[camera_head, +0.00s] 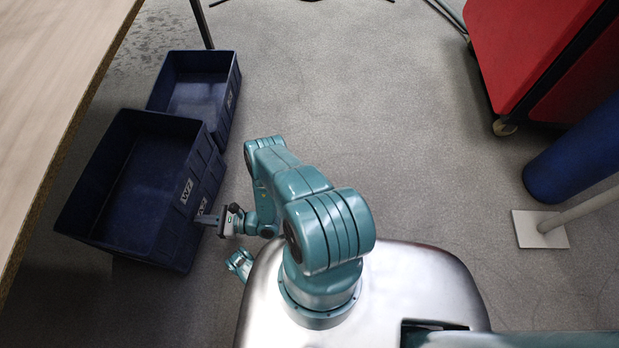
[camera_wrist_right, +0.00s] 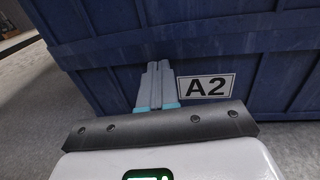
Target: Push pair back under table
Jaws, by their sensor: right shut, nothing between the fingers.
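A dark blue crate (camera_head: 84,208), open and empty, stands partly under the table's right edge. Its right wall bears a "W2" label, and a second label lower down suggests another crate (camera_wrist_right: 225,70) stacked beneath; that one reads "A2" in the wrist view. My right gripper (camera_head: 203,219) is shut and empty, its fingers pointing left at the lower part of this wall. In the wrist view the closed fingertips (camera_wrist_right: 158,66) are at the wall just left of the "A2" label; whether they touch is unclear. My left gripper is out of view.
The wooden table (camera_head: 45,75) fills the left side, with a dark leg (camera_head: 202,24) behind. Another blue crate (camera_head: 203,103) stands just behind the first. Red padded objects (camera_head: 515,45) and a blue cylinder (camera_head: 575,155) are at right. The middle floor is clear.

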